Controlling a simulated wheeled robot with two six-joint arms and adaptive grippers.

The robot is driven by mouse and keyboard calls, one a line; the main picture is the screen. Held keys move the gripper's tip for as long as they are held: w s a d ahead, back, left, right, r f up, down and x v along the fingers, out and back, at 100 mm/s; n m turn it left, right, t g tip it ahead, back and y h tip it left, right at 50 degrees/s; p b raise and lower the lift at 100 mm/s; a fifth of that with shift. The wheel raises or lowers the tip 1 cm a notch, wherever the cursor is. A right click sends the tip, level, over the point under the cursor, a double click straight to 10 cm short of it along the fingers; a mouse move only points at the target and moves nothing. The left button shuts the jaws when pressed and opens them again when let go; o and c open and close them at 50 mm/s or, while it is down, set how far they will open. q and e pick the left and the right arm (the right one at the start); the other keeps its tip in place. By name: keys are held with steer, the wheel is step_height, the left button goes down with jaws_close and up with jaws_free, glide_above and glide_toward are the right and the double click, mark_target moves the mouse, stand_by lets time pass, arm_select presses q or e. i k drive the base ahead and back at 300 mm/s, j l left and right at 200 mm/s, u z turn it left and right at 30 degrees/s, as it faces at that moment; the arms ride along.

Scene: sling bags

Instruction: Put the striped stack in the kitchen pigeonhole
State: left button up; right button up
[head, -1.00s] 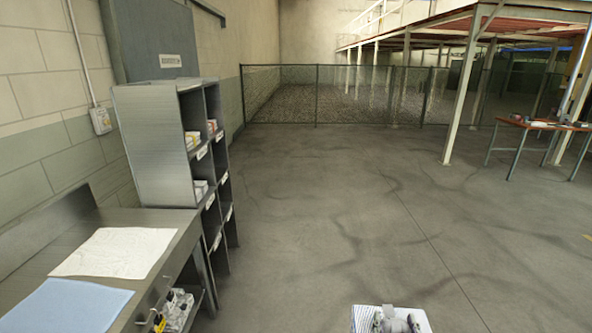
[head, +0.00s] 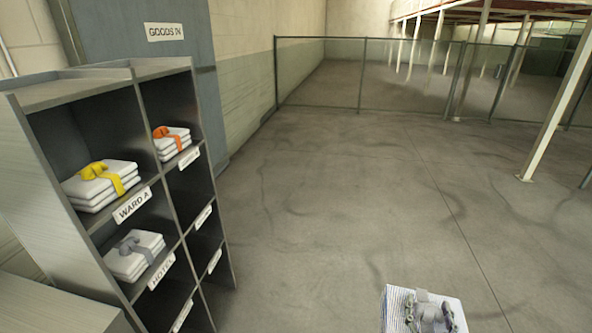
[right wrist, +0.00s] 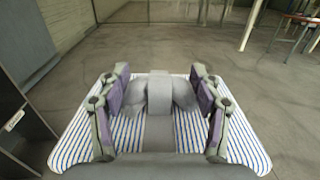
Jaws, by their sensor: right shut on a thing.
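The striped stack (head: 397,308) is white with blue stripes and has a grey band with a knot. It is at the bottom right of the head view, above the floor, and fills much of the right wrist view (right wrist: 72,135). My right gripper (head: 430,318) is shut on it, with its fingers on both sides of the grey knot (right wrist: 160,92). The pigeonhole unit (head: 62,172) stands at the left. Its readable labels are "WARD A" (head: 132,205) and "HOTEL" (head: 162,271); the other labels are too small or slanted to read. My left gripper is out of view.
White stacks with a yellow band (head: 98,186), a grey band (head: 134,255) and an orange band (head: 172,142) lie in pigeonholes. A bench top (head: 50,305) is at the lower left. A fence (head: 400,80) closes the back. The floor between is clear.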

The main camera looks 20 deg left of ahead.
mark_target(180, 209)
steer(key=i, duration=2.35)
steer(key=u, duration=3.65)
steer(key=i+l, duration=0.25)
steer(key=i, duration=0.2)
